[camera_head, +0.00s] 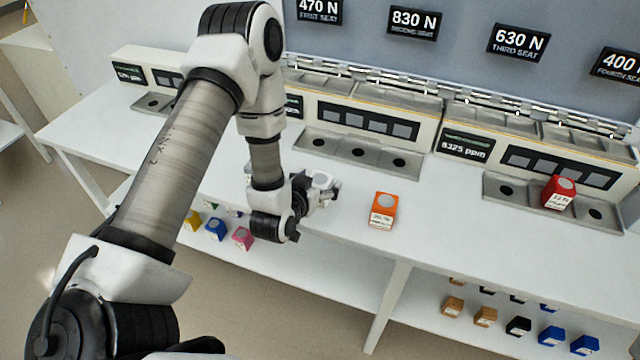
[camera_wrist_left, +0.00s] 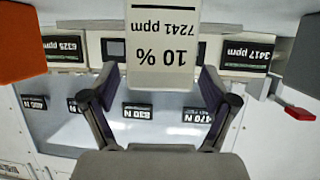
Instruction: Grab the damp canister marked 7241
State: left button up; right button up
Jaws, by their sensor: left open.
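A canister with a white label (camera_wrist_left: 162,45) is close up in the left wrist view, where the picture is upside down. Its label reads 10 % and 7241 ppm. My left gripper (camera_head: 328,190) is open, with one finger to each side of this canister in the wrist view; I cannot see contact. In the head view the canister (camera_head: 320,180) is a small pale shape, mostly hidden by the gripper, over the bench. An orange canister (camera_head: 383,208) stands to the right on the bench; it also shows in the wrist view (camera_wrist_left: 20,45). My right gripper is not in view.
A grey block (camera_wrist_left: 304,50) shows at the wrist view's right edge. A red canister (camera_head: 559,192) sits in a tray of the right-hand station. Displays read 6325 ppm (camera_head: 465,146) and 3417 ppm (camera_wrist_left: 240,51). Several canisters stand on the shelf (camera_head: 300,270) below.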

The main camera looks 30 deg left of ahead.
aim_at(324, 177)
pick_arm(q)
jog(key=x, duration=0.4)
jog(key=shift+f, duration=0.3)
jog(key=shift+s+r, duration=0.2)
jog(key=shift+s, duration=0.1)
jog(key=shift+c, duration=1)
jog(key=c, duration=1)
jog(key=shift+r, duration=0.1)
